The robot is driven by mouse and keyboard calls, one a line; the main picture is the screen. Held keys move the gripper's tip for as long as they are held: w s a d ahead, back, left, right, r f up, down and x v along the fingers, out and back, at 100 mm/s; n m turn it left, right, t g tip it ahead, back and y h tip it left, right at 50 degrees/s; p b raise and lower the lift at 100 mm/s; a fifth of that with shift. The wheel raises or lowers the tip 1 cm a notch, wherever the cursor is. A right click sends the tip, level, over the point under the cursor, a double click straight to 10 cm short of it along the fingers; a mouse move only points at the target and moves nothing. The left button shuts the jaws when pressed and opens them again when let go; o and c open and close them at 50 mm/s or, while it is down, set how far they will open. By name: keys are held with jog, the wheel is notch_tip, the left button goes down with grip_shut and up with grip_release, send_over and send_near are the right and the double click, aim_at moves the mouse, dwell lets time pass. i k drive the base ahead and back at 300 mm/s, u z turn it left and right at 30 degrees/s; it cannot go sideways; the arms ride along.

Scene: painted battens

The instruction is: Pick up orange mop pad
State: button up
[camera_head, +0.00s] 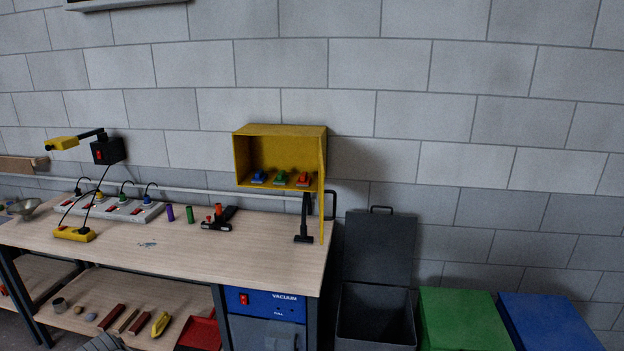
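No thing in view is clearly a mop pad. The nearest in colour is a small orange-red item (304,179) with a pale base, on the floor of the open yellow wall box (242,160). It sits at the right of a row, beside a green item (281,178) and a blue item (258,177). A small orange-red cylinder (218,209) stands by a black tool on the bench. My gripper does not show in this view.
The wooden bench (170,252) holds a power strip (115,209), purple and green cylinders, the black tool (222,222) and a black stand (304,228). The yellow box's door hangs open at its right. An open grey bin (376,310), green box (462,318) and blue box (548,322) stand right.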

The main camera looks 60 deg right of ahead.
aim_at(303, 181)
jog(key=z, duration=0.25)
jog(key=i, duration=0.75)
jog(key=z, duration=0.75)
jog(key=i, duration=0.55)
jog(key=z, duration=0.8)
jog(key=i, duration=0.55)
jog(key=z, duration=0.35)
jog(key=k, duration=0.85)
jog(key=z, duration=0.15)
